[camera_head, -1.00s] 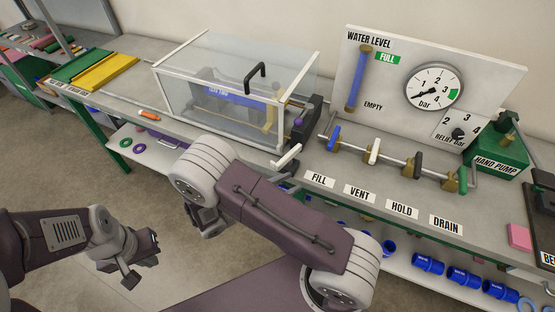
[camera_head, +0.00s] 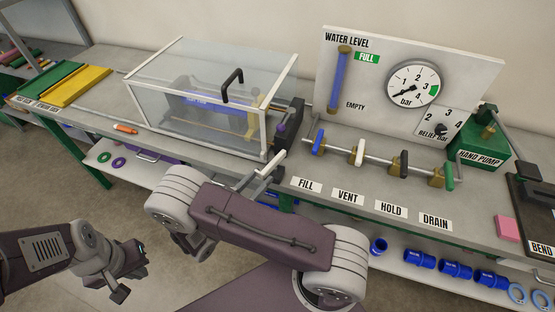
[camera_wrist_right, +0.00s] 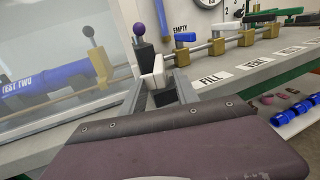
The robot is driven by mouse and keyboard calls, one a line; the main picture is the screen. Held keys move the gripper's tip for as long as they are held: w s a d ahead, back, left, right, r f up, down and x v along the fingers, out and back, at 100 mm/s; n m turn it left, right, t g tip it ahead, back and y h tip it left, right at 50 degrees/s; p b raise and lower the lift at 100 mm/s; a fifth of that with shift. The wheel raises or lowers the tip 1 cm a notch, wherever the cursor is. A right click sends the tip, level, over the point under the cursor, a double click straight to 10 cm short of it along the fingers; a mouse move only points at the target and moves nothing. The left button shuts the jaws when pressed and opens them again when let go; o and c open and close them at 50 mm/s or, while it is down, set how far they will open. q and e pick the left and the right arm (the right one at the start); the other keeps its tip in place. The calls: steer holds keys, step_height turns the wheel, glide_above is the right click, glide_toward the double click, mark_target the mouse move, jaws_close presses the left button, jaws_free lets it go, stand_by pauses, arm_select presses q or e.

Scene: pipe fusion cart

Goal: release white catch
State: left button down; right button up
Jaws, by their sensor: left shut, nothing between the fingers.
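The white catch (camera_head: 271,165) sits at the bench's front edge, at the right end of the clear-lidded tank (camera_head: 205,95). In the right wrist view the white catch (camera_wrist_right: 155,73) stands in front of a dark post topped by a purple ball. My left gripper (camera_head: 133,272) is shut and empty, low at the left, away from the bench.
A valve row (camera_head: 380,160) stands right of the catch, with blue, white, black and green handles. Behind it is the gauge panel (camera_head: 380,60). The green hand pump (camera_head: 483,150) is further right. An orange marker (camera_head: 125,129) lies in front of the tank.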

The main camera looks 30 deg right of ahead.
mark_target(276, 162)
steer(key=p+x, duration=0.1)
steer(key=x, duration=0.7)
steer(key=shift+d, duration=0.2)
